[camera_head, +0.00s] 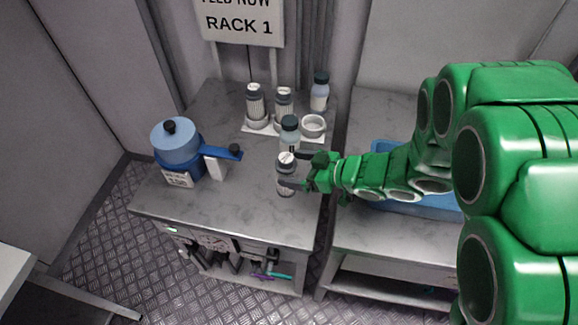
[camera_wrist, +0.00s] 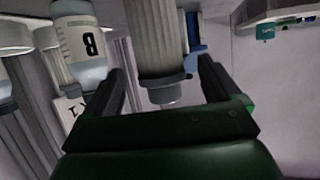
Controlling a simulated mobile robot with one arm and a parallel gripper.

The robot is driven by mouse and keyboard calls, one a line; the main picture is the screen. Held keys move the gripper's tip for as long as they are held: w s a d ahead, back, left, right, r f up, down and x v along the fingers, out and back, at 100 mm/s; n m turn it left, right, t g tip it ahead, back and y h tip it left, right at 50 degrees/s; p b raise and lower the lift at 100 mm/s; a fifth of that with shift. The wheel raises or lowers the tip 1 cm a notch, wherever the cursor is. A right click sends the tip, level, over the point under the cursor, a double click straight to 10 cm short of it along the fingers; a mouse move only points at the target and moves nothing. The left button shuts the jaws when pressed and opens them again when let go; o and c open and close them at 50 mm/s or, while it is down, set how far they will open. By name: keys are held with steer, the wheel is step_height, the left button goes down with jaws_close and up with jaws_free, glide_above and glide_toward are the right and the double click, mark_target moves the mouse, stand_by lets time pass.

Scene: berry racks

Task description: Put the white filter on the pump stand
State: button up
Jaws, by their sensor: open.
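A white ribbed filter with grey ends (camera_head: 286,178) stands on the grey counter, at the front of the rack group. My gripper (camera_head: 300,184) is at its right side in the head view. In the wrist view the filter (camera_wrist: 157,40) shows between the two dark fingers of my gripper (camera_wrist: 160,88), with gaps on both sides. The jaws are open around it, not closed on it. A white base with round cups (camera_head: 275,132) is at the back; its right cup (camera_head: 313,124) is empty. I cannot tell for sure which thing is the pump stand.
Two similar filters (camera_head: 255,103) (camera_head: 284,103) stand in the back cups. Blue-capped bottles stand at the back right (camera_head: 319,93) and just behind the near filter (camera_head: 290,131). A blue pot-like device (camera_head: 175,145) with a handle is left. The front counter is clear.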

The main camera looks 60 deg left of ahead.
steer(key=shift+r, duration=3.6)
